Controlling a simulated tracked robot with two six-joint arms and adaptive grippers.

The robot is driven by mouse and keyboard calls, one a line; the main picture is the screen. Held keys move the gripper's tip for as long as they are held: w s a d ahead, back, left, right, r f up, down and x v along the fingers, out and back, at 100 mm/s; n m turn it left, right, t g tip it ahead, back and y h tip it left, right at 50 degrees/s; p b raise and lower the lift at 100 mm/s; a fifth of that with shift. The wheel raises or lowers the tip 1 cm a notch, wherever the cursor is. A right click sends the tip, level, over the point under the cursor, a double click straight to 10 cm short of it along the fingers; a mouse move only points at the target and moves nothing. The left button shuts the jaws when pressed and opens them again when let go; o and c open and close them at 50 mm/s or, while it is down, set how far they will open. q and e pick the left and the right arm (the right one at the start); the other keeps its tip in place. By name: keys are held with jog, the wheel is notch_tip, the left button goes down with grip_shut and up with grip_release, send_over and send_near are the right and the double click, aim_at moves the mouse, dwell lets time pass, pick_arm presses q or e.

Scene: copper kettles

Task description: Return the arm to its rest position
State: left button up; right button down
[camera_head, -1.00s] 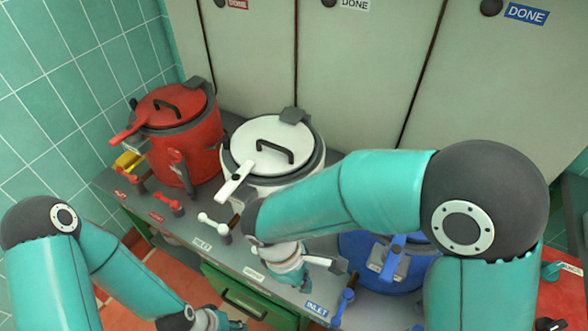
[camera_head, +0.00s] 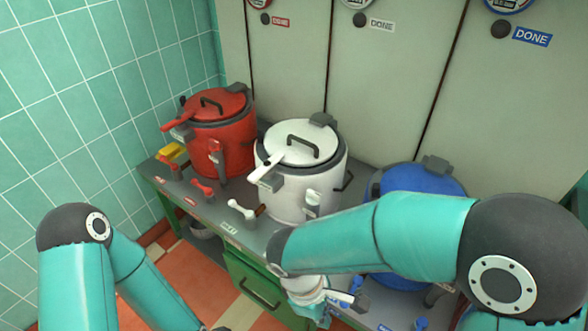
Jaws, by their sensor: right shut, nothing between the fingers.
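My right arm comes in from the right, its forearm in front of the blue kettle (camera_head: 405,183). My right gripper (camera_head: 322,314) hangs from the wrist near the counter's front edge; it is shut and empty, with its fingers small and partly hidden. The white kettle (camera_head: 298,190) stands behind it, lid on, apart from the gripper. The red kettle (camera_head: 222,145) stands further left, lid on. My left arm shows at the lower left; its gripper is below the picture edge.
The grey counter (camera_head: 262,226) carries the kettles, with red and white taps (camera_head: 240,209) along its front. A green drawer (camera_head: 250,285) is below. Pale panels (camera_head: 385,90) with DONE labels stand behind. A tiled wall (camera_head: 90,110) is at left, with open floor (camera_head: 165,270) before it.

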jog(key=s+d+f+m+t+y, duration=0.1)
jog(key=d+f+m+y, duration=0.2)
jog(key=f+m, duration=0.5)
jog(key=s+d+f+m+y, duration=0.2)
jog(key=f+m, duration=0.5)
jog(key=f, duration=0.5)
jog(key=shift+s+d+f+m+t+y, duration=0.2)
jog(key=shift+d+f+m+t+y, duration=0.15)
jog(key=shift+d+y, duration=0.65)
jog(key=shift+a, duration=0.1)
